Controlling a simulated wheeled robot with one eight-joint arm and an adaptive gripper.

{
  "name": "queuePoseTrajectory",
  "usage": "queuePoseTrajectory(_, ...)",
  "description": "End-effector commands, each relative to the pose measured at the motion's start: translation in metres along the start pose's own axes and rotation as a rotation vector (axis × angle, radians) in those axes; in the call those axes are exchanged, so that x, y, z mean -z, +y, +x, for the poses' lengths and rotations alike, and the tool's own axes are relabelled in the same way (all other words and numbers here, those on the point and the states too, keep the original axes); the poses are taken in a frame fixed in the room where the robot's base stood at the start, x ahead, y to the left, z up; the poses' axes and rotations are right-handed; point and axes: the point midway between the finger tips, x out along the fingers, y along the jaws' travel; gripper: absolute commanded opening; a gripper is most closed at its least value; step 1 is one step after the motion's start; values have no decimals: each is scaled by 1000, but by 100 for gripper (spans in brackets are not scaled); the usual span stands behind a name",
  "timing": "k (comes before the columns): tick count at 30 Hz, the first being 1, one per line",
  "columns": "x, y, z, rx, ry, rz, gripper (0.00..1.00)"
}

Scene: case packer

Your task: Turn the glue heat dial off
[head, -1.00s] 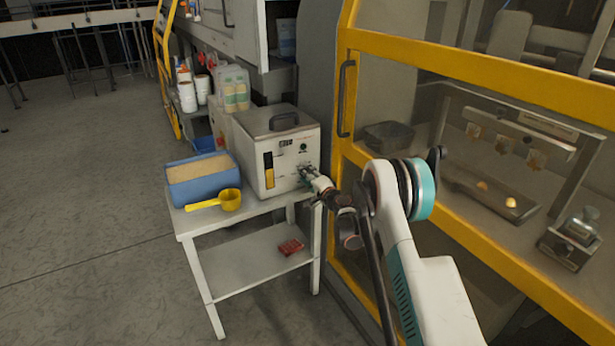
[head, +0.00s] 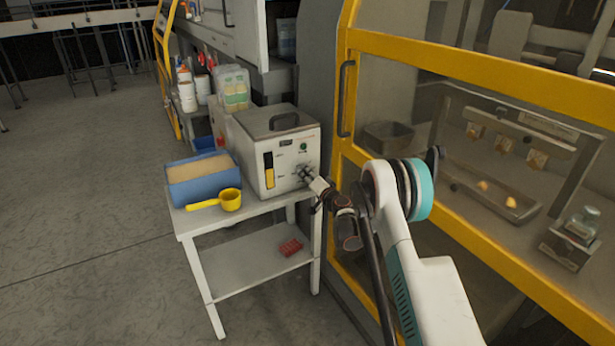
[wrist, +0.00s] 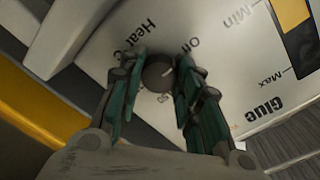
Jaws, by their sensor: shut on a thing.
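The glue unit (head: 284,150) is a pale box with a dark carry handle, standing on the white side table. Its front panel shows in the wrist view (wrist: 232,60), with the words Heat, Glue, Min and Max printed on it. The dark round heat dial (wrist: 158,72) sits below the Heat lettering, with a light pointer mark on it. My gripper (wrist: 158,80) has its green fingers on both sides of the dial and is shut on it. In the head view my gripper (head: 308,174) reaches the panel's lower right; the dial is hard to make out there.
A blue bin (head: 203,180) of tan pellets and a yellow scoop (head: 230,200) stand on the table (head: 262,209), left of the unit. A red item (head: 290,247) lies on the lower shelf. A yellow-framed machine (head: 470,67) stands close on the right. Floor at left is clear.

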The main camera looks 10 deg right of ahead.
Motion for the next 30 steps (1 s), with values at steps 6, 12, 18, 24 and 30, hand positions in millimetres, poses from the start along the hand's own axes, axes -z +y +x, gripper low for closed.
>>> queuePoseTrajectory(6,-2,0,0,1,-4,-2,8)
queuePoseTrajectory(12,-2,0,0,1,-3,-1,52)
queuePoseTrajectory(18,-1,0,0,0,-2,0,52)
queuePoseTrajectory(24,0,0,-14,0,0,0,52)
queuePoseTrajectory(30,0,1,-53,-1,0,-1,52)
